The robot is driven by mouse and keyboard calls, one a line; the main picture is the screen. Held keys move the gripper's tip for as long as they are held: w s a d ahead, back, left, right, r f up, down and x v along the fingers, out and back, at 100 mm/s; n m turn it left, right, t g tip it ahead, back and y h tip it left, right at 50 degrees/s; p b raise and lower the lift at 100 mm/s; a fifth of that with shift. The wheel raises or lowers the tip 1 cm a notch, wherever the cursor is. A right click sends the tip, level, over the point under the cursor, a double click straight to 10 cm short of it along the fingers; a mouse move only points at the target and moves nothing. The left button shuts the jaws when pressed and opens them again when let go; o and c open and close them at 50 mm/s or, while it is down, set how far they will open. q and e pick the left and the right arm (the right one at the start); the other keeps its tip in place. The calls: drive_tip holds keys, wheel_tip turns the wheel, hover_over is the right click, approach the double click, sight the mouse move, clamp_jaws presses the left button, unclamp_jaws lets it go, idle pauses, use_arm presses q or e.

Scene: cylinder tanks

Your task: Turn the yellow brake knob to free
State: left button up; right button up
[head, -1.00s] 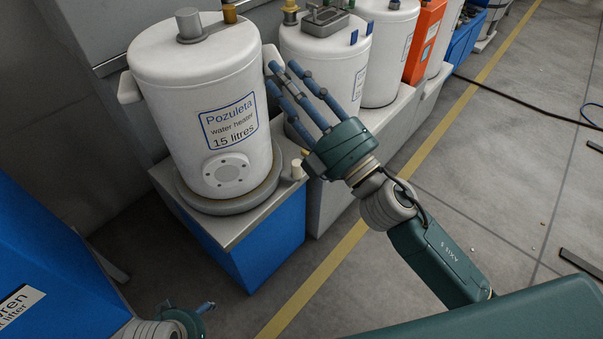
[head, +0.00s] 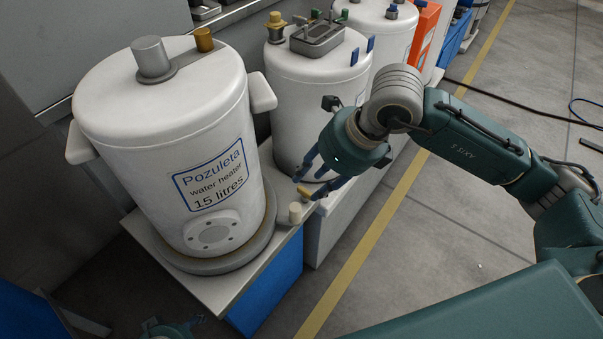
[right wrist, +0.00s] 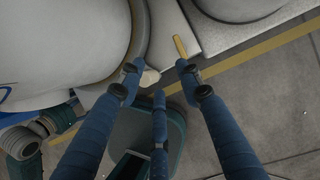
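A small yellow knob (head: 304,192) sits on a short stem at the right corner of the grey-topped base. A cream post (head: 295,213) stands just in front of it. Both also show in the right wrist view, as a yellow bar (right wrist: 180,46) and a cream end (right wrist: 151,76). My right gripper (head: 308,183) points down with its three blue fingers close around the yellow knob. In the right wrist view the fingers (right wrist: 157,74) are spread and empty; one tip is close to the yellow bar, but contact is unclear. My left gripper (head: 178,329) barely shows at the bottom edge.
A large white water heater (head: 150,110) stands on a round grey plate on the blue-sided base (head: 268,290), left of my right gripper. Another white tank (head: 290,100) stands close behind it. Open floor with a yellow line (head: 370,220) lies to the right.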

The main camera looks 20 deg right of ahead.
sight(306, 193)
drive_tip(key=shift+h, duration=0.5)
drive_tip(key=w+f, duration=0.1)
drive_tip(key=f, duration=0.2)
drive_tip(key=w+f+b, duration=0.1)
drive_tip(key=w+f, duration=0.1)
drive_tip(key=f, duration=0.1)
drive_tip(key=w+f, duration=0.1)
drive_tip(key=f, duration=0.3)
drive_tip(key=shift+w+b, duration=0.15)
drive_tip(key=shift+b, duration=0.2)
use_arm(q)
wheel_tip(306, 193, up, 6)
drive_tip(key=shift+s+a, duration=0.15)
drive_tip(key=shift+s, duration=0.15)
drive_tip(key=shift+r, duration=0.1)
use_arm(e)
drive_tip(key=shift+r, duration=0.1)
clamp_jaws()
